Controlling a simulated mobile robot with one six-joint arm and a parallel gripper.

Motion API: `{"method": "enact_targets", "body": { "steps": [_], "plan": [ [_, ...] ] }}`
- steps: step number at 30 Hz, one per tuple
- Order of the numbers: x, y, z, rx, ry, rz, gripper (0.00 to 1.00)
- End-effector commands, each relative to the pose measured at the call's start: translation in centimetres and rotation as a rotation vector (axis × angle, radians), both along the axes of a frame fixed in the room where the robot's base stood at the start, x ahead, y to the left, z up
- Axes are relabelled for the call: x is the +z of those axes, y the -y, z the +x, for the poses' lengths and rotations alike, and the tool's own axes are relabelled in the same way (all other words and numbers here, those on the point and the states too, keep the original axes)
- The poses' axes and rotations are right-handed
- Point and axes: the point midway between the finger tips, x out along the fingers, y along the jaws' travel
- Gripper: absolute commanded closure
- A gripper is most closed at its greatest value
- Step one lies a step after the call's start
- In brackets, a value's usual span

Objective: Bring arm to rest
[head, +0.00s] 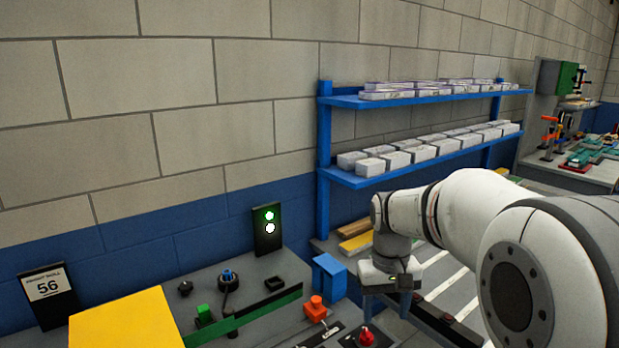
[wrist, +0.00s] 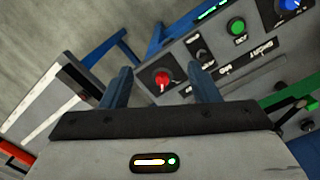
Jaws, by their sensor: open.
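My white arm (head: 465,205) reaches in from the right of the head view, bent, with its wrist turned downward. My gripper (head: 386,304) hangs at the right side of the control panel (head: 260,268), with its two blue fingers pointing down. In the wrist view my gripper (wrist: 160,70) has its fingers spread wide, with nothing held between them. A red knob (wrist: 162,79) on the panel shows in the gap between the fingers. I cannot tell how far the fingertips are above the panel.
A blue box (head: 329,277) and an orange-red control (head: 315,309) stand left of my gripper. A blue two-tier shelf (head: 352,180) with white boxes is behind my arm. A yellow block (head: 125,322) is at the lower left. A two-light signal (head: 268,230) stands at the panel's back.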

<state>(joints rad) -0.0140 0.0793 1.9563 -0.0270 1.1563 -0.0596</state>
Motion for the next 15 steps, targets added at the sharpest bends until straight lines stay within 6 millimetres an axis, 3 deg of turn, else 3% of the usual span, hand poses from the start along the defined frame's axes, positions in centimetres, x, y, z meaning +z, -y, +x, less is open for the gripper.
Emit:
{"method": "enact_targets", "body": {
  "steps": [1, 9, 15],
  "plan": [
    [0.7, 0.1, -2.0, -0.008, 0.034, 0.003, 0.45],
    [1.0, 0.2, -10.9, -0.052, 0.192, 0.019, 0.45],
    [-0.2, 0.2, -15.2, -0.074, 0.270, 0.027, 0.45]
  ]
}}
